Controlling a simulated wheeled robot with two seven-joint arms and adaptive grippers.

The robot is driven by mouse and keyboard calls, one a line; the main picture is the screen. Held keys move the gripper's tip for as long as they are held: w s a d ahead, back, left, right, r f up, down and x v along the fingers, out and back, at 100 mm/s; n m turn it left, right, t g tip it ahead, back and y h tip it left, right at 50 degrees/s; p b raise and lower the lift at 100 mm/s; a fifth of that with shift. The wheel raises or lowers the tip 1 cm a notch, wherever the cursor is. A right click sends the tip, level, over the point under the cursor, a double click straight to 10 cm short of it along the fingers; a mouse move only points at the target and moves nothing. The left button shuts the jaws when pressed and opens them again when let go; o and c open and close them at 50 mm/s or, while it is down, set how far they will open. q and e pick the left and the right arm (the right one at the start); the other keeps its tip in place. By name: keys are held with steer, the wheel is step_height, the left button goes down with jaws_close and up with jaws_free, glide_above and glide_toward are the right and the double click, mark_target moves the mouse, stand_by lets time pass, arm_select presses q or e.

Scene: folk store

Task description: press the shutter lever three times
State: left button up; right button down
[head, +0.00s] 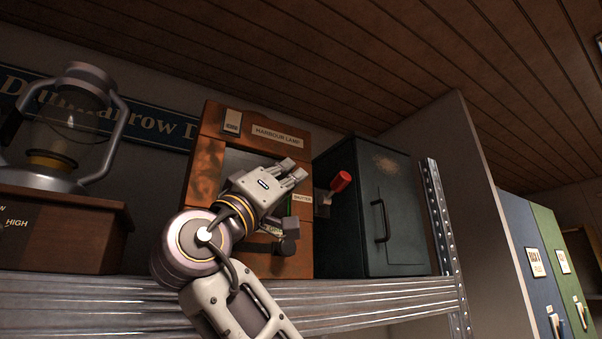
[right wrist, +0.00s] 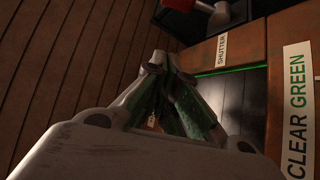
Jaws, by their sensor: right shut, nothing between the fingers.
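The harbour lamp (head: 205,150) is a brown wooden box on a metal shelf, with a name plate on its front. A lever with a red knob (head: 340,181) sticks out at its right side, beside a label reading SHUTTER (head: 302,197). The red knob shows partly at the top edge of the right wrist view (right wrist: 180,4), with the SHUTTER label (right wrist: 222,51) below right. My right gripper (head: 296,173) is shut and empty, in front of the lamp and left of the red knob, apart from it. It partly hides the lamp's front. My left gripper is out of view.
A dark metal cabinet (head: 375,170) stands close right of the lever. A lantern (head: 65,130) on a wooden base is at the left. A dark knob (head: 290,243) is below my right gripper. The shelf (head: 380,295) runs underneath. A CLEAR GREEN label (right wrist: 297,110) is beside the gripper.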

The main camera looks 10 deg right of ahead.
mark_target(334, 189)
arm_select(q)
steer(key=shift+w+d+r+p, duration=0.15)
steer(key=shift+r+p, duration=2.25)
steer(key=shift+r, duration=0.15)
arm_select(e)
steer(key=w+d+r, duration=0.3)
steer(key=w+d, duration=0.1)
steer(key=d, duration=0.3)
steer(key=shift+d, duration=0.25)
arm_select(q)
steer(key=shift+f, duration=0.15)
arm_select(e)
steer(key=shift+d, duration=0.1)
